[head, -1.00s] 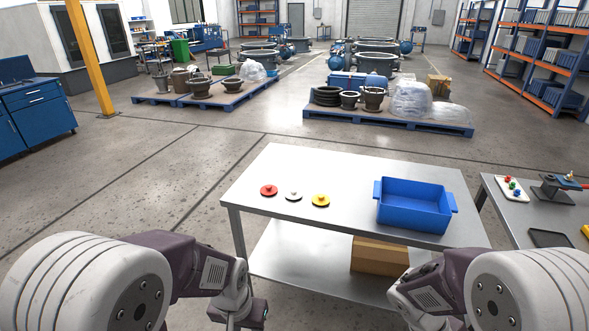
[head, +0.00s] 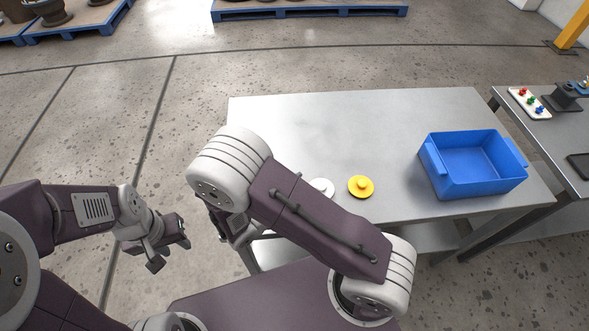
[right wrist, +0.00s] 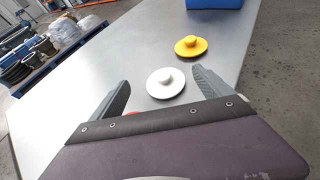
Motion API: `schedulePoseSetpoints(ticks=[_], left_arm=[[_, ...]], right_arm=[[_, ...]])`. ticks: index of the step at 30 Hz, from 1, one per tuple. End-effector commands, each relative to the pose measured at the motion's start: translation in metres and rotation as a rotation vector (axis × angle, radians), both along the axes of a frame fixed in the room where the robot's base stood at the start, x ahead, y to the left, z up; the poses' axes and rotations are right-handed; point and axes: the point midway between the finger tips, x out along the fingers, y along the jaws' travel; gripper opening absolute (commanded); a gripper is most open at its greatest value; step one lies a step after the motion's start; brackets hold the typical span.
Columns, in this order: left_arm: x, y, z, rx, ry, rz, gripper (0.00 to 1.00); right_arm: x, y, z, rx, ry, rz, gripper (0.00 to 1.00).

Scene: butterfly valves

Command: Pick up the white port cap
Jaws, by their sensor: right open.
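The white port cap (right wrist: 165,83) is a round disc with a small knob and lies on the grey table. In the right wrist view it shows between the fingertips of my open right gripper (right wrist: 160,78). I cannot tell how far below the fingers it is, and I see no contact. In the head view my right arm partly covers the white cap (head: 322,186) and hides the right fingers. My left gripper (head: 171,253) is open and empty, left of the table.
A yellow cap (head: 361,186) lies right of the white one. A red cap (right wrist: 133,113) is mostly hidden by my right gripper. A blue bin (head: 470,178) stands at the table's right. A second table at the right holds small coloured parts. The table's far part is clear.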

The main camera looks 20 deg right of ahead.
Motion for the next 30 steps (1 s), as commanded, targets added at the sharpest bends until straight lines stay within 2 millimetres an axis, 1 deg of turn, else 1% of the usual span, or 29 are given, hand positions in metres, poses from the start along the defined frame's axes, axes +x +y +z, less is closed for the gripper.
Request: schedulePoseSetpoints(ticks=[3,6,11,18,24,30], left_arm=[[0.000,0.000,0.001,0.000,0.001,0.000,0.36],[0.000,0.000,0.001,0.000,0.001,0.000,0.36],[0.000,0.000,0.002,0.000,0.001,0.000,0.36],[0.000,0.000,0.004,0.000,0.001,0.000,0.36],[0.000,0.000,0.005,0.000,0.000,0.000,0.36],[0.000,0.000,0.010,0.000,0.001,0.000,0.36]], right_arm=[[-0.006,0.011,-0.007,-0.030,0.028,0.061,0.90],[-0.009,0.018,-0.009,-0.041,0.035,0.093,0.90],[-0.009,0.021,-0.009,-0.040,0.035,0.106,0.90],[0.006,-0.006,-0.022,-0.042,0.036,0.102,0.90],[0.011,-0.014,-0.025,-0.040,0.035,0.102,0.90],[0.027,-0.043,-0.039,-0.041,0.036,0.100,0.90]])
